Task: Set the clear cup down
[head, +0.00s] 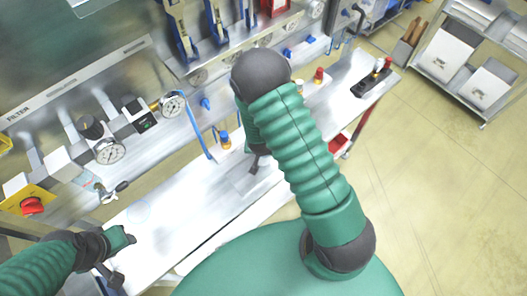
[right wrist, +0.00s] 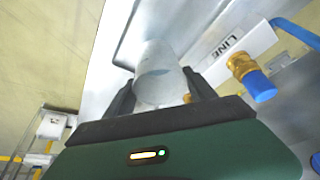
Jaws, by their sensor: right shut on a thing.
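In the right wrist view, the clear cup (right wrist: 158,78) is a pale, see-through cylinder between the two dark fingers of my right gripper (right wrist: 160,92). The gripper is shut on it. In the head view my right arm hides most of this gripper; one dark finger (head: 255,164) shows over the bench, and I cannot make out the cup there. I cannot tell whether the cup's base touches the bench. My left gripper (head: 124,258) is at the lower left of the head view, fingers apart and empty, over the near end of the bench.
The pale workbench (head: 185,215) has bare room between my grippers. A brass fitting with a blue end (right wrist: 250,77) is close right of the cup; gauges (head: 109,151) and valves line the back panel. A black block (head: 372,84) sits at the bench's far end.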

